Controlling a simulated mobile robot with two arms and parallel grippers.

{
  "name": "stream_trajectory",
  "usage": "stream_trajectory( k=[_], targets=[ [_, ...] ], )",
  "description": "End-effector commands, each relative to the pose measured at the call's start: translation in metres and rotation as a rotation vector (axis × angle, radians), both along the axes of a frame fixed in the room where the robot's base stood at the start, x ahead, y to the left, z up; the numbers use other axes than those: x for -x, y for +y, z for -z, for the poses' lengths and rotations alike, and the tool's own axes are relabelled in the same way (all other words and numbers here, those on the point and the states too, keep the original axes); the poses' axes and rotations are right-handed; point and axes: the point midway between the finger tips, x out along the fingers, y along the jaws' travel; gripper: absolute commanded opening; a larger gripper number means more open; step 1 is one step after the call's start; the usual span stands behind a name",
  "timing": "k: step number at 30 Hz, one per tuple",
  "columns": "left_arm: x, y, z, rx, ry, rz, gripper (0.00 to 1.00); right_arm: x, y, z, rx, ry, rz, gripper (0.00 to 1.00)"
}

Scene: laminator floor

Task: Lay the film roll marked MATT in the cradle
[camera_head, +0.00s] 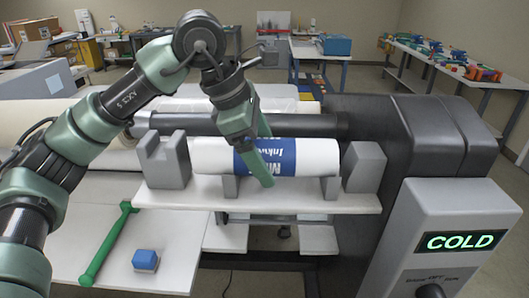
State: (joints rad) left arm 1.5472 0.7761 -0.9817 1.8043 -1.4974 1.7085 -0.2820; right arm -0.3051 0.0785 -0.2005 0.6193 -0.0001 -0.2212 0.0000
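A white film roll (315,157) with a blue band lies level on low grey supports (330,187) on a white shelf (300,200). The lettering on the band is partly covered and seems upside down, so I cannot read it surely. A notched grey block (164,160) stands at the roll's left end and another grey block (364,167) at its right. My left gripper (264,158) is over the roll's middle, one green finger in front and the other reaching down behind. I cannot tell whether the fingers press on it. My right gripper is out of view.
A dark roller (310,124) runs behind the roll. A grey control box with a lit COLD display (460,241) stands at the right. A green bar (108,245) and a blue block (145,260) lie on the lower white table at the left.

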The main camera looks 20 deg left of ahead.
Motion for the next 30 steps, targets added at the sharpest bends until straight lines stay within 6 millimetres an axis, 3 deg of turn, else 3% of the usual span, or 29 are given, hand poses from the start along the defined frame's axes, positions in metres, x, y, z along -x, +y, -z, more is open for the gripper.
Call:
stream_trajectory(
  k=[11,24,30],
  targets=[
    [0.001,0.001,-0.002,-0.001,0.003,0.000,0.90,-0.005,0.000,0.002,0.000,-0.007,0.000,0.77],
    [0.017,0.023,-0.062,0.000,0.000,0.000,0.90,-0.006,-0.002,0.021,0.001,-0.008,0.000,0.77],
    [0.019,0.026,-0.070,-0.002,0.002,0.000,0.90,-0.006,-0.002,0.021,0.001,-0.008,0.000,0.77]
  ],
)
